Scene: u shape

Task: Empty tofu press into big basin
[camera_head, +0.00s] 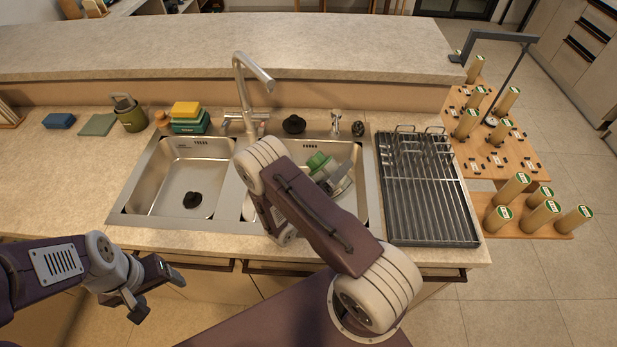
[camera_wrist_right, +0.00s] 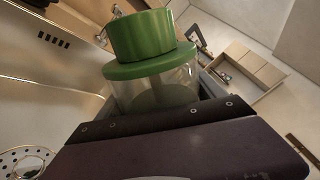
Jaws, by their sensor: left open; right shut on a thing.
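The tofu press (camera_wrist_right: 150,88) has a green lid with a green knob and a clear body. It fills the middle of the right wrist view. In the head view its green part (camera_head: 318,162) shows inside the right sink basin (camera_head: 362,200), tilted and partly hidden by my right arm. My right gripper (camera_wrist_right: 155,118) is shut on the press; its dark jaw edge crosses the clear body. Whether anything lies inside the press is unclear. The left sink basin (camera_head: 163,185) holds a black stopper (camera_head: 192,200). My left gripper (camera_head: 157,291) is open and empty, before the counter's front edge.
A faucet (camera_head: 243,100) rises behind the basins. A drying rack (camera_head: 425,195) stands right of the sink. Sponges (camera_head: 188,113) and a green canister (camera_head: 130,115) stand at the back left.

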